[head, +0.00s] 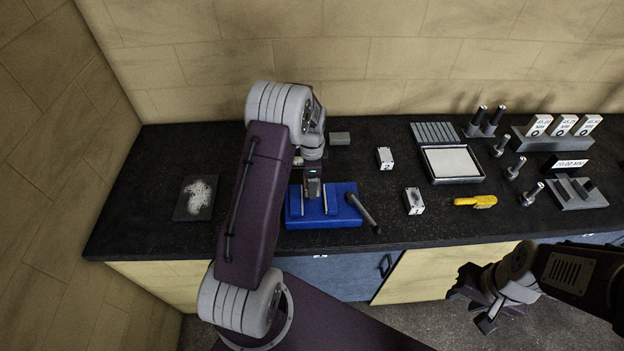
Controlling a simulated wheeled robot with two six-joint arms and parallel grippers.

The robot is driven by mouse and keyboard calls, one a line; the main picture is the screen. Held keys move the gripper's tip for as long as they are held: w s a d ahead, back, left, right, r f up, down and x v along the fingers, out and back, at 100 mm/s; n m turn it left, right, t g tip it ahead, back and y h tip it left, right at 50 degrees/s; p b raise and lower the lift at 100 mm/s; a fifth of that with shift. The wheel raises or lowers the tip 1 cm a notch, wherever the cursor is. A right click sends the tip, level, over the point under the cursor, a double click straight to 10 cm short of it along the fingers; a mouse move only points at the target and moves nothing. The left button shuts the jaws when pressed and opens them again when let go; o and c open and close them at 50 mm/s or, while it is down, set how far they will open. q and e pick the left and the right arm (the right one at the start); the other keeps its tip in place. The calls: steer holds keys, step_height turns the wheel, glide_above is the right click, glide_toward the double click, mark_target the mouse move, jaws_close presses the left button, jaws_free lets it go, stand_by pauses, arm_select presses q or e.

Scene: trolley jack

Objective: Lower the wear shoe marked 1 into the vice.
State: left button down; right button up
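The blue vice (296,213) sits near the front edge of the dark bench, with its handle (364,213) sticking out to the right. My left gripper (314,192) points down right over the vice, between its jaws as seen from here. Its fingertips are small and dark, so I cannot tell whether they hold a shoe. No number 1 is readable on any block. Two pale blocks with dark marks stand right of the vice, one farther back (385,158) and one nearer (413,201). My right gripper (471,308) is open and empty, low in front of the bench.
A grey block (339,138) lies behind the vice. A plate with white powder (197,197) lies at the left. At the right are a white-topped tray (451,163), a yellow tool (475,202), several dark-handled pins and a rack of labelled blocks (552,143). Bench between vice and plate is partly hidden by my arm.

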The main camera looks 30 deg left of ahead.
mark_target(312, 202)
arm_select(q)
steer(key=shift+f+b, duration=2.6)
steer(key=shift+f, duration=1.4)
steer(key=shift+c, duration=1.8)
jaws_free()
steer(key=o, duration=0.3)
steer(key=shift+s, duration=0.1)
